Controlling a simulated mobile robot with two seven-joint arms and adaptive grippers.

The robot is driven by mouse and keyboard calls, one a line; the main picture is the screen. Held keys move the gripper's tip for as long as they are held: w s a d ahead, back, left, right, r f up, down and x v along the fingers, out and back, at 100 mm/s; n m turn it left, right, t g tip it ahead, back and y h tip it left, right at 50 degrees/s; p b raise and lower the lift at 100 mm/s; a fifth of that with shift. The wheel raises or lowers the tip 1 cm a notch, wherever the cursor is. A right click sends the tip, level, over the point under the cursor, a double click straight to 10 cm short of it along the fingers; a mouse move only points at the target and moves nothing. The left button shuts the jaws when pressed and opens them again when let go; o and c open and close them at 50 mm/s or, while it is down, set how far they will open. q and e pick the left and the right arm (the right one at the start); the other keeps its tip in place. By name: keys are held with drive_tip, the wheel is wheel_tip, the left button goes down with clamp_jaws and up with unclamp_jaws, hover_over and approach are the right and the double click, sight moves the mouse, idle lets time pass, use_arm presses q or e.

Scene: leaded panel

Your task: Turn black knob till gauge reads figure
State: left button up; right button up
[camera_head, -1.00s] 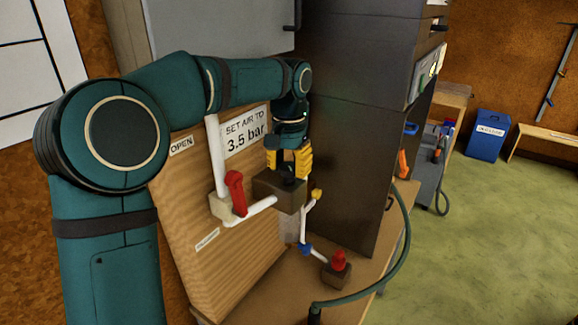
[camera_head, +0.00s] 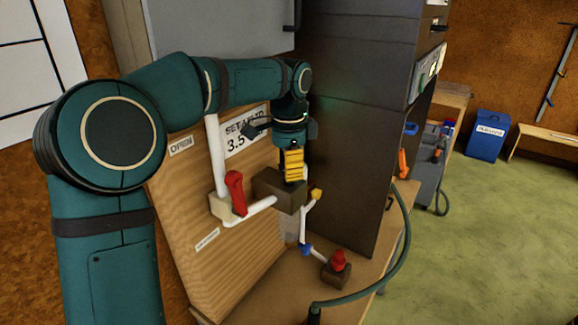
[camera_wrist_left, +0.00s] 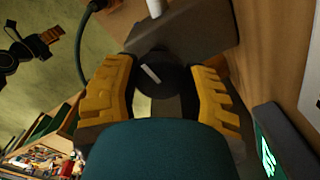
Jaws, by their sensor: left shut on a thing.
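My left gripper (camera_head: 291,178) points down at the top of a brown block (camera_head: 268,188) on the wooden panel. Its yellow fingers also show in the left wrist view (camera_wrist_left: 160,85), one on each side of the black knob (camera_wrist_left: 155,74), shut on it. The knob has a white pointer mark, tilted in that view. In the head view the fingers hide the knob. A sign (camera_head: 236,142), partly covered by my wrist, shows "3.5". A dark box with green lit marks (camera_wrist_left: 268,150) shows in the wrist view; I cannot read it or tell whether it is the gauge.
A red lever (camera_head: 235,192) and white pipes (camera_head: 216,150) are left of the block. A yellow handle (camera_head: 316,194), blue fitting (camera_head: 305,249) and red knob (camera_head: 338,262) are below right. A tall dark cabinet (camera_head: 350,150) stands close on the right.

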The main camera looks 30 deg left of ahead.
use_arm(q)
drive_tip(key=shift+f, duration=0.15)
idle(0.4)
drive_tip(key=o, duration=1.2)
drive_tip(key=shift+o, duration=0.2)
wheel_tip(320, 180, up, 12)
drive_tip(key=shift+c, duration=0.2)
